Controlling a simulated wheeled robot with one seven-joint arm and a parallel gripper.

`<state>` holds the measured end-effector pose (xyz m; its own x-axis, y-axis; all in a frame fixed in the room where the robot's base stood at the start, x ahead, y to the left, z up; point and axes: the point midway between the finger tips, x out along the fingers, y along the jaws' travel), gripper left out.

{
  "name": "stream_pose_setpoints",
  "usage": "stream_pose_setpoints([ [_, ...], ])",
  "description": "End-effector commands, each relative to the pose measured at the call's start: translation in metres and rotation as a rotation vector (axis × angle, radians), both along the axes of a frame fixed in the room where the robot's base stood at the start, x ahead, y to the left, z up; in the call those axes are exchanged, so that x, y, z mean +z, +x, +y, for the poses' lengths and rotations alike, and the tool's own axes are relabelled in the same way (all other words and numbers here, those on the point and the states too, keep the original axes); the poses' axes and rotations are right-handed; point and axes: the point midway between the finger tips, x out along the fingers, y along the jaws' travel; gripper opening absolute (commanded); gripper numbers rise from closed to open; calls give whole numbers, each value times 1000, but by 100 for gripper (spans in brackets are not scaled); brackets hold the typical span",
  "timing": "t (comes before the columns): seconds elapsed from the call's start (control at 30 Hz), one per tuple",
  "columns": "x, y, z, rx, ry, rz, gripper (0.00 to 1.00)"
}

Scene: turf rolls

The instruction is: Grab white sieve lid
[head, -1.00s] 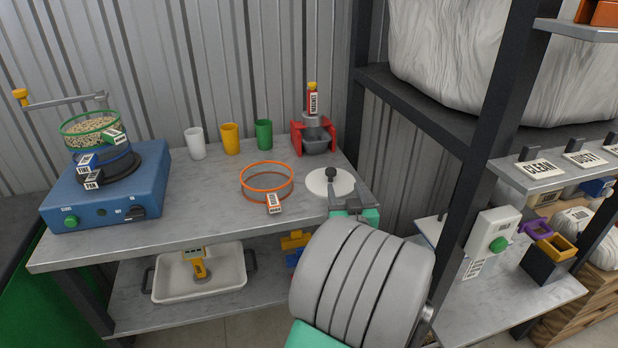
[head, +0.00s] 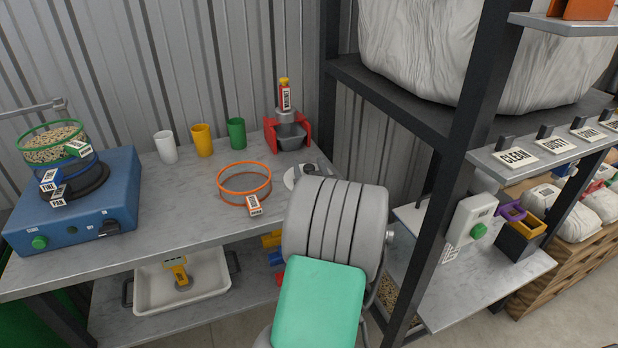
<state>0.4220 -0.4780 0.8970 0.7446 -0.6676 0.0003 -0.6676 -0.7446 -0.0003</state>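The white sieve lid (head: 291,178) lies flat on the grey table, right of the orange-rimmed sieve (head: 244,183). Its left edge and part of its dark knob (head: 307,168) show; the rest is hidden behind my arm. My gripper is at the lid, almost wholly hidden behind my thick grey wrist. I cannot see whether its fingers are apart or closed on the knob.
A red stand with a labelled bottle (head: 285,95) is behind the lid. Green (head: 237,133), yellow (head: 202,140) and white (head: 165,147) cups stand along the back. A blue shaker (head: 85,200) with stacked sieves is at left. A dark shelf post (head: 455,150) rises close at right.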

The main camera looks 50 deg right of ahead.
Motion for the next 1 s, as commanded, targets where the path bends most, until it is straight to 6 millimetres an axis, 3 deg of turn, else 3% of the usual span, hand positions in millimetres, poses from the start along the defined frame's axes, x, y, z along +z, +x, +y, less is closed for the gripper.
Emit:
stream_pose_setpoints([
  [0.6, 0, -1, 0, -2, 1, 1, 0],
  [1.0, 1, -1, 0, -2, -1, -1, 0],
])
